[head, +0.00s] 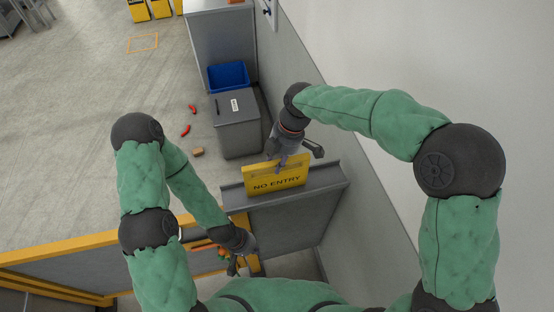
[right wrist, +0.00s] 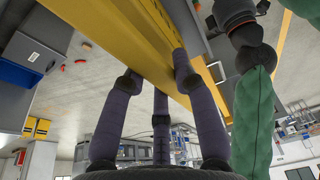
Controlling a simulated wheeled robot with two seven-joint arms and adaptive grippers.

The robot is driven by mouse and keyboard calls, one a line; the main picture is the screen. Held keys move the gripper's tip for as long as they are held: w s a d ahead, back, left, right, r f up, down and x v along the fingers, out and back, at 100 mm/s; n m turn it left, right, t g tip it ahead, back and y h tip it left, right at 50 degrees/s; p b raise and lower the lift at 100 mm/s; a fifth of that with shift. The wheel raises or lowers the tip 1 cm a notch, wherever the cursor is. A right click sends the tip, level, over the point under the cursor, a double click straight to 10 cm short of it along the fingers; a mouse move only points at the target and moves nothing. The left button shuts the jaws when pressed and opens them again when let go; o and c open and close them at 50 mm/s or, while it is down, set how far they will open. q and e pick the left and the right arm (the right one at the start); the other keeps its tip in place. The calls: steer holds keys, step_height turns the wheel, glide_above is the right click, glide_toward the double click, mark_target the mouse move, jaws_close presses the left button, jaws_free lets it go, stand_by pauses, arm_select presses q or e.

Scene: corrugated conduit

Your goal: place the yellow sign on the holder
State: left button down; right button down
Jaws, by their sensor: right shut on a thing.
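The yellow sign (head: 275,182), reading "NO ENTRY", is upright at the grey ledge on top of a grey partition. I take this ledge (head: 333,180) to be the holder. The sign's lower edge is at the ledge; I cannot tell whether it is seated. My right gripper (head: 280,161) is shut on the sign's upper edge. The right wrist view shows its fingers (right wrist: 158,85) against long yellow surfaces (right wrist: 120,35). My left gripper (head: 238,268) hangs low in front of the partition, apart from the sign; its finger opening is unclear.
A grey cabinet (head: 239,130) with a blue bin (head: 229,76) stands behind the partition. Small red pieces (head: 186,130) and a brown block (head: 198,152) lie on the floor. A yellow-topped barrier (head: 60,247) runs at left; a wall (head: 360,200) closes the right.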

steer(key=shift+f, duration=0.15)
steer(key=c, duration=1)
jaws_free()
steer(key=shift+r, duration=0.2)
steer(key=v, duration=1.2)
steer(key=shift+f, duration=0.1)
